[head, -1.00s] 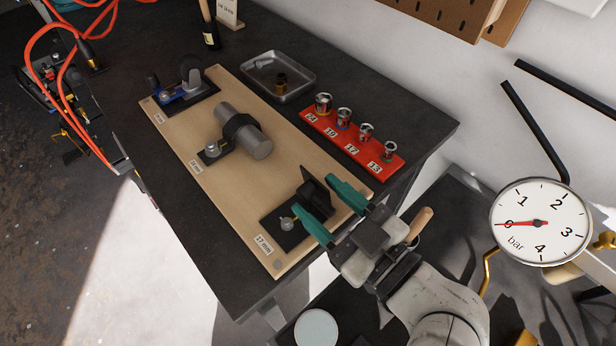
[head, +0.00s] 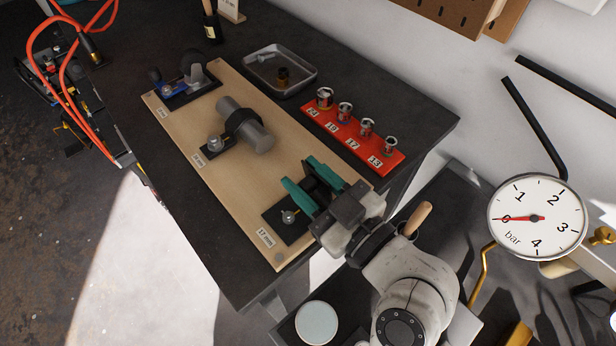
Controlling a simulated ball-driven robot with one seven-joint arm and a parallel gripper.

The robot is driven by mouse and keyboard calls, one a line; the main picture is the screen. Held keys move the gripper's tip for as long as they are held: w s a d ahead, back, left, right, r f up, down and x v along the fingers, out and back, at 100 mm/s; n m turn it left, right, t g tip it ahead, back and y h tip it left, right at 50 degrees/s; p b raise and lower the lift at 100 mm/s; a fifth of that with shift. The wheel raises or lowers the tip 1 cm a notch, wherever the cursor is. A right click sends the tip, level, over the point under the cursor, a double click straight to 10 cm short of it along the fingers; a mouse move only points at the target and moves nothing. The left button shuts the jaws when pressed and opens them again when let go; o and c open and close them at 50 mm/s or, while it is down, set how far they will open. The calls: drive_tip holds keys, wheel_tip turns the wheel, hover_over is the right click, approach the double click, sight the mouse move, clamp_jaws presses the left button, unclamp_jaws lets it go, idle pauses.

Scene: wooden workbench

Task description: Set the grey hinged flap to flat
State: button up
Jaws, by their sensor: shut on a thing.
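The dark grey hinged flap (head: 315,188) stands up from its black base plate (head: 280,222) near the 17 mm end of the wooden board. It is largely hidden between the fingers, so its exact angle is hard to tell. My gripper (head: 300,172) has its two teal fingers on either side of the flap and is shut on it. A silver bolt (head: 289,216) stands on the base plate, just left of the fingers.
The wooden board (head: 225,175) also carries a clamped grey cylinder (head: 245,128) and a blue fixture (head: 175,90). A red socket rack (head: 375,150) and a metal tray (head: 300,78) lie behind. A pressure gauge (head: 537,218) is at right.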

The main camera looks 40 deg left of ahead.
drive_tip(key=shift+s, duration=0.15)
clamp_jaws()
drive_tip(key=shift+w+m, duration=0.2)
drive_tip(key=shift+m, duration=0.2)
drive_tip(key=shift+w+r+m+p, duration=0.1)
drive_tip(key=shift+w+m+p, duration=0.1)
drive_tip(key=shift+w+m, duration=0.3)
drive_tip(key=shift+w+r+m+p, duration=0.1)
drive_tip(key=shift+w+m+p, duration=0.1)
drive_tip(key=shift+m, duration=0.5)
drive_tip(key=w+m, duration=0.1)
drive_tip(key=m, duration=0.1)
drive_tip(key=w+m, duration=0.1)
drive_tip(key=shift+d+m+p, duration=0.15)
drive_tip(key=shift+m+p, duration=0.25)
drive_tip(key=w+m, duration=0.1)
drive_tip(key=w+m+p, duration=0.1)
drive_tip(key=m, duration=0.1)
drive_tip(key=shift+d+f, duration=0.1)
drive_tip(key=shift+f, duration=0.25)
drive_tip(key=shift+w+f+m+p, duration=0.2)
drive_tip(key=shift+w+f+m, duration=0.1)
drive_tip(key=shift+m, duration=0.55)
drive_tip(key=shift+w+f+m+p, duration=0.2)
drive_tip(key=shift+w+f+m, duration=0.15)
drive_tip(key=shift+m, duration=0.55)
drive_tip(key=shift+w+f+m+p, duration=0.2)
drive_tip(key=shift+w+f+m, duration=0.1)
drive_tip(key=shift+m, duration=0.55)
